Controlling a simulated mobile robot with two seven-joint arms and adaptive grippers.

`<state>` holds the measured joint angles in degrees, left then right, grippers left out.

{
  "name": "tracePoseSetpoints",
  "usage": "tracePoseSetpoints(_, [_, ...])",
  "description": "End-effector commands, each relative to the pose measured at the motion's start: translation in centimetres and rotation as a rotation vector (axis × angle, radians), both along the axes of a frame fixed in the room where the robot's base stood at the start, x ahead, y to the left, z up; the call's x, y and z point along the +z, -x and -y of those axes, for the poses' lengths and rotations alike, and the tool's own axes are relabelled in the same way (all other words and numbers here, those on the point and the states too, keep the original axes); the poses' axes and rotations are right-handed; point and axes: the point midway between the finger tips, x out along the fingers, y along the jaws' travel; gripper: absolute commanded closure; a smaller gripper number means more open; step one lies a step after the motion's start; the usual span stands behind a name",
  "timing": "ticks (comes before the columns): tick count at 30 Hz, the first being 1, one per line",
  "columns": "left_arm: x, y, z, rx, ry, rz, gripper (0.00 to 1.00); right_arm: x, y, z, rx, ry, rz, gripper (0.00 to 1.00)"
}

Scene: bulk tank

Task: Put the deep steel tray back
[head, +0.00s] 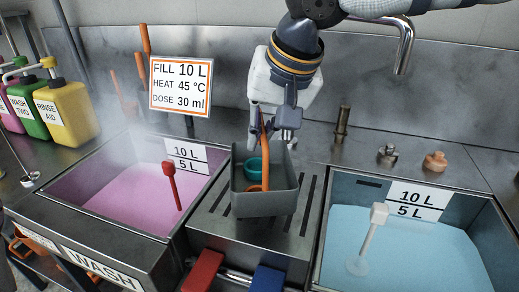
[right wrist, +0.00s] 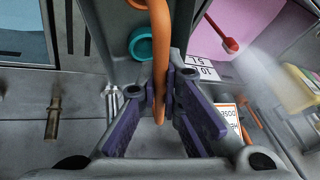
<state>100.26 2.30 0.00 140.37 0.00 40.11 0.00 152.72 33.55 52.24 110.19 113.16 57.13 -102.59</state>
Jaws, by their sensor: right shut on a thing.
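A deep grey tray (head: 265,204) is at the slotted drainboard between the two sinks. It holds a teal round item (head: 252,167) and an orange-handled tool (head: 265,176). My right gripper (head: 272,128) is above the tray's back rim, pointing down, with its fingers shut on the orange handle, which rises between them. In the right wrist view, the handle (right wrist: 159,50) runs between the purple fingers (right wrist: 161,92), and the tray's grey wall (right wrist: 105,30) is beyond them. I cannot tell whether the fingers also touch the rim. My left gripper is not in view.
A pink-filled sink (head: 125,195) with a red tool is at left, a blue-filled sink (head: 420,255) with a white tool at right. A sign (head: 181,86) and a tap (head: 404,50) stand behind. Bottles (head: 66,112) are at far left. Red and blue blocks are in front.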

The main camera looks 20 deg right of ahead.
Motion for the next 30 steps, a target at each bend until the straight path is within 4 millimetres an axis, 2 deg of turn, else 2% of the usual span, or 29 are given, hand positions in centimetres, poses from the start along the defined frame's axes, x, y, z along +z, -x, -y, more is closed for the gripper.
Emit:
tracePoseSetpoints(5, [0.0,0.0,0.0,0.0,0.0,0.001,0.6,-1.9,-1.3,0.1,0.001,0.002,0.001,1.0])
tracePoseSetpoints(10, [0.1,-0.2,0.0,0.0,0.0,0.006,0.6,-4.1,-1.2,0.1,0.001,0.001,0.003,1.0])
tracePoseSetpoints(21, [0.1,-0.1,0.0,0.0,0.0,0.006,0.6,-4.7,-1.2,0.1,0.0,-0.001,0.002,1.0])
tracePoseSetpoints(24, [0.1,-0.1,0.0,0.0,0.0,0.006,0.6,-4.7,-1.2,0.1,0.0,-0.001,0.001,0.76])
tracePoseSetpoints(30, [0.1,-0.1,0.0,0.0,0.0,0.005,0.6,-4.7,-1.2,0.1,0.0,-0.001,0.001,0.73])
